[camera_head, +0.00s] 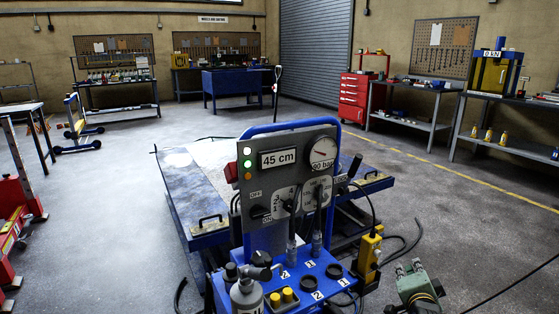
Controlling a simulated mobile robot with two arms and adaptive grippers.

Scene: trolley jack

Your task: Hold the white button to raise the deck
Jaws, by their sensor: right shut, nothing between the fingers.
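A control panel (258,196) stands upright on a blue console (262,258) in the middle foreground. The deck (185,176) lies low behind the panel. My right gripper (409,266) is shut and empty, right of the yellow box and apart from it. My left gripper is out of view.
A grey bottle (246,297) and levers crowd the console. Black cables trail over the floor at right. Red equipment (14,225) stands at the left edge. Workbenches and a red tool cabinet (354,96) line the walls. The floor right of the deck is mostly clear.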

